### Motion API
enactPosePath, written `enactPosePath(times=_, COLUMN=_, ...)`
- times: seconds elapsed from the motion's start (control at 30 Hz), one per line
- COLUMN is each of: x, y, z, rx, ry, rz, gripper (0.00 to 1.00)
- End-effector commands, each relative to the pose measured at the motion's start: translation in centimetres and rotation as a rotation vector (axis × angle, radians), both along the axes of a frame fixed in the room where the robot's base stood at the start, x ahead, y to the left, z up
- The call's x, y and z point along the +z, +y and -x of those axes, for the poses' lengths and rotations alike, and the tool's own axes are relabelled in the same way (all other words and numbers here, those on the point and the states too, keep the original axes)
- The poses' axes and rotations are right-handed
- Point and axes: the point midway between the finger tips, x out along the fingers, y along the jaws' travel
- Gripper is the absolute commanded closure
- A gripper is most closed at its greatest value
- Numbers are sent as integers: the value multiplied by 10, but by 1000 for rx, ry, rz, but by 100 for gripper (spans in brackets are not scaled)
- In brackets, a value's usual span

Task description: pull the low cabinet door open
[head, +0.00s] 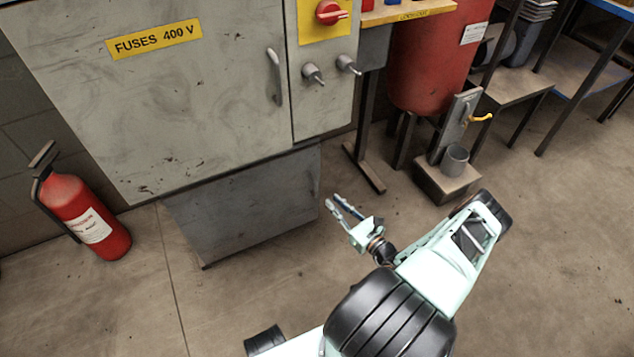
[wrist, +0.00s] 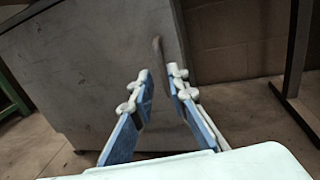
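The low cabinet (head: 245,205) is a dark grey box under the larger grey fuse cabinet. In the wrist view its grey door panel (wrist: 95,65) fills the left and middle, with a slim upright handle (wrist: 158,55) near the right edge. My gripper (head: 335,202) is in front of the low cabinet's right edge in the head view. In the wrist view my gripper (wrist: 160,73) has its blue-padded fingers apart, with nothing seen held. The handle shows beyond and between the fingertips; I cannot tell the exact distance. The door looks closed.
A red fire extinguisher (head: 85,215) stands left of the cabinets. The fuse cabinet (head: 200,90) overhangs the low one. A metal stand (head: 365,165) and a box with a grey cup (head: 448,180) are to the right. The floor in front is clear.

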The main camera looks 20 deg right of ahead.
Motion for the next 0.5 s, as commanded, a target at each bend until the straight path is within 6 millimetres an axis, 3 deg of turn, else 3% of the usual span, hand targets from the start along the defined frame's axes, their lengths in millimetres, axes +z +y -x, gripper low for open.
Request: enactPosePath(times=0.5, x=-2, y=21, z=-82, rx=4, ry=-2, rz=0, gripper=85)
